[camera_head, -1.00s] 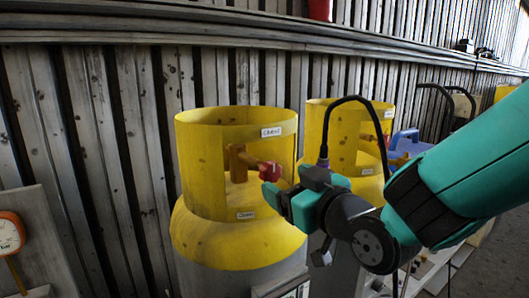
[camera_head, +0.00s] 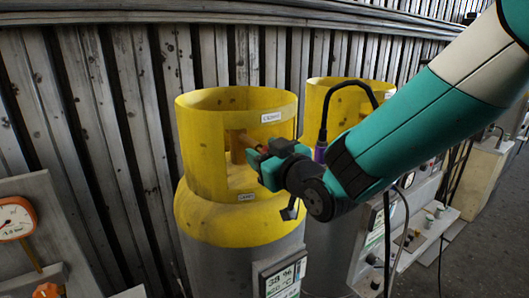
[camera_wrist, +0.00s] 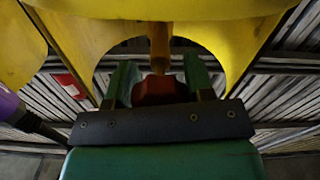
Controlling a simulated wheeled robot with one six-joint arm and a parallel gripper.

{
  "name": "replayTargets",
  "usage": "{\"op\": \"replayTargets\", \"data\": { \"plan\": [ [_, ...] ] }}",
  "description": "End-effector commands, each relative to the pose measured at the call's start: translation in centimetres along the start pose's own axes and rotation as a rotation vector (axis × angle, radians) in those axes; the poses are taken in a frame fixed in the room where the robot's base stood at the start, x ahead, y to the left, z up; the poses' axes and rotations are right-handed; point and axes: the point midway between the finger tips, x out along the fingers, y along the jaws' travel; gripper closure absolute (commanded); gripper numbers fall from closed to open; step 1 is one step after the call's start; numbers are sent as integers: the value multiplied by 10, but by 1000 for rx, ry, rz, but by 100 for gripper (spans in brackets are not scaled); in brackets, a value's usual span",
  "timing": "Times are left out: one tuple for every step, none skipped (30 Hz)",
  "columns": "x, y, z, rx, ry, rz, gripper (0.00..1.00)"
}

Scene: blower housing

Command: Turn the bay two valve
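The nearer yellow-collared cylinder (camera_head: 205,150) stands upright with an opening in its collar. A brown valve stem (camera_head: 238,150) shows inside; it also shows at the top of the wrist view (camera_wrist: 160,45). The red valve handle (camera_wrist: 160,90) lies between my gripper's two teal fingers (camera_wrist: 160,80) in the wrist view. In the head view my gripper (camera_head: 255,157) is at the collar opening and hides the handle. The fingers are apart, one on each side of the handle; whether they press on it I cannot tell. No bay number is readable.
A second yellow-collared cylinder (camera_head: 345,95) stands behind to the right, partly hidden by my arm. A dark cable loops beside my wrist. An orange gauge (camera_head: 14,219) is at left. A ribbed metal wall is behind.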

Motion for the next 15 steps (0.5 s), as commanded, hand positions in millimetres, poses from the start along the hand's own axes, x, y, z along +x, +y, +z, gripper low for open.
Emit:
{"op": "replayTargets", "data": {
  "plan": [
    [0, 0, 0, 0, 0, 0, 75],
    [0, 0, 0, 0, 0, 0, 75],
    [0, 0, 0, 0, 0, 0, 75],
    [0, 0, 0, -1, 0, 0, 75],
    [0, 0, 0, -2, 0, 0, 75],
    [0, 0, 0, -5, 0, 0, 75],
    [0, 0, 1, -9, 0, 0, 75],
    [0, 0, 1, -13, 0, 0, 75],
    [0, 0, 2, -21, 0, 0, 75],
    [0, 0, 2, -29, 0, 0, 75],
    [0, 0, 2, -39, 0, 0, 75],
    [0, 0, 3, -54, 2, 1, 75],
    [0, 0, 3, -67, 2, 1, 75],
    [0, -1, 4, -83, 2, 1, 75],
    [0, -1, 4, -106, 2, 1, 75]
  ]
}}
